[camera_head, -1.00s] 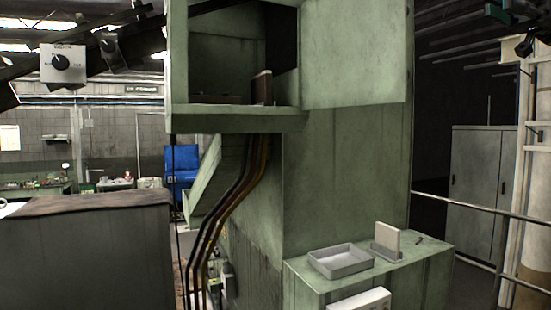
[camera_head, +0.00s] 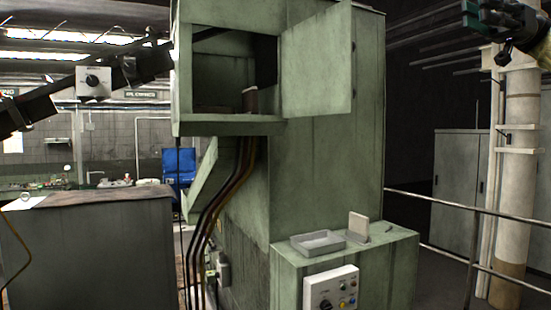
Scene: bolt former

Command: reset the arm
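My gripper (camera_head: 480,14) is at the top right corner of the head view, held high and pointing left. It is dark with green parts, and my arm behind it runs out of the frame. It is in the air, in front of the dark background and the pale column, apart from the green machine. Its fingers are small and dark, so I cannot tell whether they are open or shut. I see nothing held in it.
The tall green machine (camera_head: 325,170) stands in the middle, its upper door (camera_head: 317,62) swung open. A grey tray (camera_head: 318,242) and an upright plate (camera_head: 358,227) are on its ledge, above a control panel (camera_head: 331,289). A metal railing (camera_head: 470,210) runs at right.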

